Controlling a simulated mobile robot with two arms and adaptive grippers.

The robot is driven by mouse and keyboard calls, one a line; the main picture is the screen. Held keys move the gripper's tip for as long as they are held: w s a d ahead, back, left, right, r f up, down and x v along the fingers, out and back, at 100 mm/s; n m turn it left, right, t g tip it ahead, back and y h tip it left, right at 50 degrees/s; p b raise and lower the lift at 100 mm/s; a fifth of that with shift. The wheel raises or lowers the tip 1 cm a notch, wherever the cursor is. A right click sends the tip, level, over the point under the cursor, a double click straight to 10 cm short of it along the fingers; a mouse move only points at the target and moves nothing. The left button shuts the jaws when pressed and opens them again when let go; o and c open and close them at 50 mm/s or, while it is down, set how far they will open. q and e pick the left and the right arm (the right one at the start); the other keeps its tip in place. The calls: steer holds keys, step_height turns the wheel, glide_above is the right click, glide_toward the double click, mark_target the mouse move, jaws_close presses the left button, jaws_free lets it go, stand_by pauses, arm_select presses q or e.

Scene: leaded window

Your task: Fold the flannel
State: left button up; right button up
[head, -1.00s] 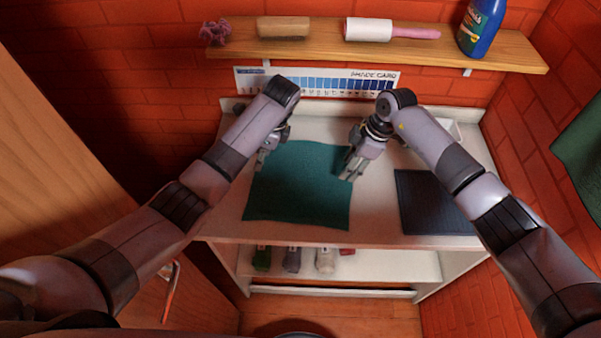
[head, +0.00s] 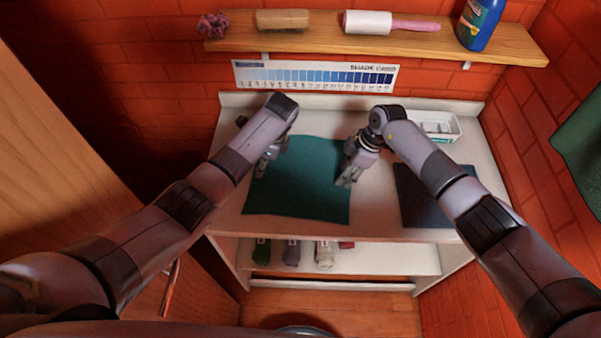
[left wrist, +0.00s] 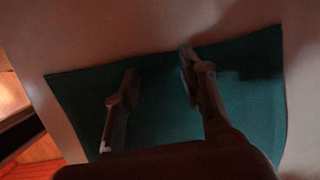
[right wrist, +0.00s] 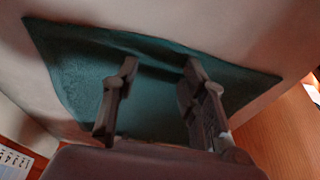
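The teal flannel (head: 298,185) lies spread out and unfolded on the white worktop. My left gripper (head: 262,172) is over its upper left part in the head view. In the left wrist view the two fingers of my left gripper (left wrist: 158,82) are apart with flannel (left wrist: 155,120) showing between them. My right gripper (head: 346,182) is over the flannel's right edge. In the right wrist view its fingers (right wrist: 160,75) are also apart, with flannel (right wrist: 155,105) behind them. I cannot tell whether either gripper touches the cloth.
A dark blue folded-looking cloth or mat (head: 430,200) lies to the right. A white tray (head: 437,128) stands at the back right. A shade card (head: 315,77) hangs behind, under a wooden shelf (head: 350,42) holding a roller, brush and blue bottle.

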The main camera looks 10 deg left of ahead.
arm_select(q)
steer(key=shift+s+f, duration=0.2)
steer(key=shift+f, duration=0.05)
jaws_close()
arm_select(e)
steer(key=shift+s+f, duration=0.15)
steer(key=shift+f, duration=0.1)
jaws_close()
steer(key=shift+r, duration=0.1)
stand_by(1.2)
